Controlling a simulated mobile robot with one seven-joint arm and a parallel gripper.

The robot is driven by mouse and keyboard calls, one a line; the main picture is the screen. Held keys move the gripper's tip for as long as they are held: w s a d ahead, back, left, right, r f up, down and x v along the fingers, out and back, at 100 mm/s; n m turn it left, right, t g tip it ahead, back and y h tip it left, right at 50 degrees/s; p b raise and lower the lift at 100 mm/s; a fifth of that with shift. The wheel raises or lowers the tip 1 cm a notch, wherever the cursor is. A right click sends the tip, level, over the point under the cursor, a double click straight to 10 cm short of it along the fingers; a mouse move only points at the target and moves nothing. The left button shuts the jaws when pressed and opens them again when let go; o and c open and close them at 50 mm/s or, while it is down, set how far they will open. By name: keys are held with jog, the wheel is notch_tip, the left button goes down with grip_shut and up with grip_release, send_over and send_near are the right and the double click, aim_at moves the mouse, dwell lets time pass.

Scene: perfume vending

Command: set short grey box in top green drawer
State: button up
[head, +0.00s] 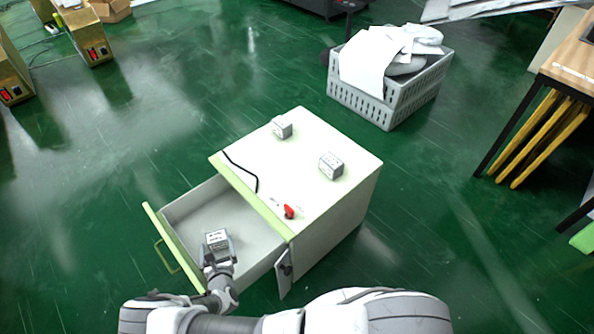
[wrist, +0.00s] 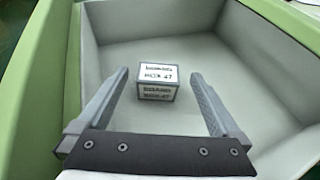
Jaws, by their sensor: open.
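The short grey box (wrist: 157,82) has white labels and sits inside the open top green drawer (wrist: 125,50). In the head view the box (head: 216,238) is near the drawer's front panel (head: 165,235). My gripper (wrist: 152,110) is open, with one finger on each side of the box and visible gaps to it. In the head view my gripper (head: 217,254) reaches into the drawer over its front right corner. Whether the box touches the drawer floor is hard to tell, but it appears to rest there.
Two more grey boxes (head: 281,127) (head: 331,165) stand on the cabinet top (head: 300,150), with a red item (head: 289,211) and a black cable (head: 242,171). A grey crate (head: 385,105) with papers stands behind. A wooden table (head: 570,65) is at right.

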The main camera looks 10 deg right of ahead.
jog(key=w+d+r+m+g+h, duration=0.1)
jog(key=w+d+r+m+h, duration=0.3)
jog(key=r, duration=0.5)
jog(key=w+d+r+m+g+h, duration=0.1)
jog(key=w+d+r+m+h, duration=0.2)
jog(key=r+m, duration=0.5)
jog(key=w+d+r+m+h, duration=0.2)
jog(key=d+r+m+h, duration=0.15)
jog(key=d+r, duration=0.4)
jog(key=s+d+r+m+g, duration=0.3)
jog(key=d+r+m, duration=0.25)
jog(key=r, duration=0.35)
jog(key=s+d+r+m+g, duration=0.2)
jog(key=d+r+m+g, duration=0.3)
jog(key=r, duration=0.3)
jog(key=s+d+r+m+t+y, duration=0.1)
jog(key=s+r+m+y, duration=0.3)
jog(key=s, duration=0.8)
jog(key=s+d+r+m+t+y, duration=0.1)
jog(key=s+d+r+m+y, duration=0.3)
jog(key=s+r+m, duration=0.3)
jog(key=s+r, duration=0.5)
jog(key=shift+d+m, duration=0.3)
jog(key=shift+m, duration=0.1)
jog(key=shift+r, duration=0.2)
